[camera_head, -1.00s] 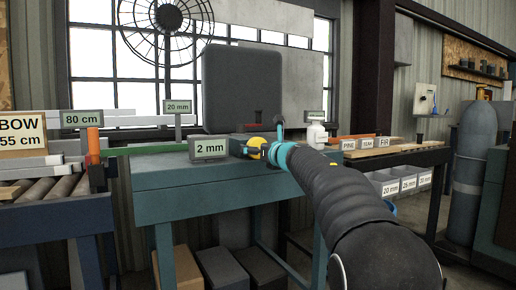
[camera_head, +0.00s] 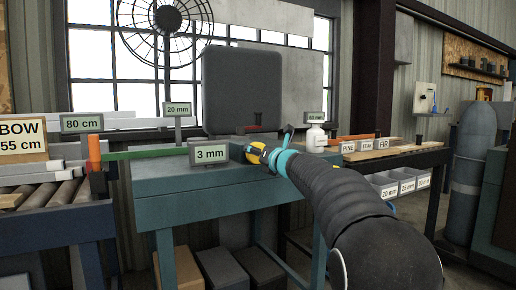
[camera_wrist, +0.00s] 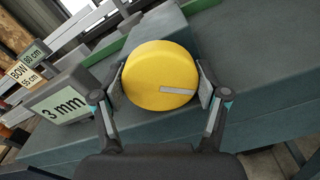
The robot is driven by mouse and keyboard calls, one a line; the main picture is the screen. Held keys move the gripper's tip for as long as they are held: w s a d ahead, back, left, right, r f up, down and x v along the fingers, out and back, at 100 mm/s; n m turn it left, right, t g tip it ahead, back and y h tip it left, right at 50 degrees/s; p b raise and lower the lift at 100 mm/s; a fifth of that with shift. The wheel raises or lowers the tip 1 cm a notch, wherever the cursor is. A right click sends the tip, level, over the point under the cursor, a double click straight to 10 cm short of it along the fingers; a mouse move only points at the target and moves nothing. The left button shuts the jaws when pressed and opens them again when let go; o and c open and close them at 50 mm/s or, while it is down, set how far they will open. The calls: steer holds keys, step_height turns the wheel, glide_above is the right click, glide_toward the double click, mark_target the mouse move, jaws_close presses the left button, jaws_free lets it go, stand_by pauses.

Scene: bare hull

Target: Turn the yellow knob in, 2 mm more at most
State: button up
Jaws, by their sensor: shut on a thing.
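The yellow knob (camera_wrist: 158,75) is round with a pale grey bar on its face, and the bar lies nearly level in the wrist view. My gripper (camera_wrist: 162,86) is shut on the knob, with one finger against each side. In the head view the knob (camera_head: 256,151) is partly hidden by my gripper (camera_head: 262,153). A sign beside the knob reads 3 mm; this display (camera_head: 210,153) is on the front of the teal machine (camera_head: 180,205), and it also shows in the wrist view (camera_wrist: 62,106).
A sign reading 20 mm (camera_head: 178,109) stands behind the machine and an 80 cm sign (camera_head: 82,123) is at left over a roller table (camera_head: 50,192).

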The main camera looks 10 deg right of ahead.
steer(key=o, duration=1.2)
steer(key=shift+c, duration=0.2)
steer(key=shift+f, duration=0.1)
